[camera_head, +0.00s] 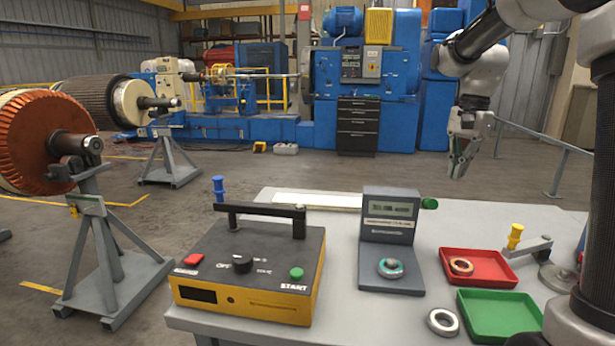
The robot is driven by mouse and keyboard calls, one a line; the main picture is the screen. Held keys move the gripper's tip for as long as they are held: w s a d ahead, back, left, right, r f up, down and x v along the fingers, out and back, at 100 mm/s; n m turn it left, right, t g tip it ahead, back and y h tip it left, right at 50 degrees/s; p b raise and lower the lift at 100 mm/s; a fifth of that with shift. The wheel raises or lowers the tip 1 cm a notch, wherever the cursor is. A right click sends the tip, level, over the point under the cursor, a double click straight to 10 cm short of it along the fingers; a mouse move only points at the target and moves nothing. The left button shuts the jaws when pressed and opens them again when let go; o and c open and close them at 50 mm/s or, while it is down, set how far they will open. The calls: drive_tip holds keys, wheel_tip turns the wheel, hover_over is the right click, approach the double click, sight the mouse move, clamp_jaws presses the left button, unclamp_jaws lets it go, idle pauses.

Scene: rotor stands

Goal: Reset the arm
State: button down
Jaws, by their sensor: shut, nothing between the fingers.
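My gripper (459,168) hangs at the upper right in the head view, fingers pointing down. It is shut and empty, in the air above and behind the table. My arm comes in from the upper right corner. The gripper touches nothing on the table (340,309).
A yellow and black control box (250,265), a grey gauge stand (389,235) bearing a ring (391,268), a red tray (490,279) with a copper-coloured ring (461,267), an empty green tray (500,312) and a loose metal ring (442,321) occupy the table. Rotors (28,140) stand left.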

drive_tip(key=s+a+f+n+t, duration=0.1)
drive_tip(key=s+n+t, duration=0.3)
drive_tip(key=s, duration=2.2)
drive_tip(key=n, duration=0.6)
drive_tip(key=shift+a+f+n+h, duration=0.15)
drive_tip(key=shift+f+n+h, duration=0.15)
drive_tip(key=shift+f+h, duration=0.1)
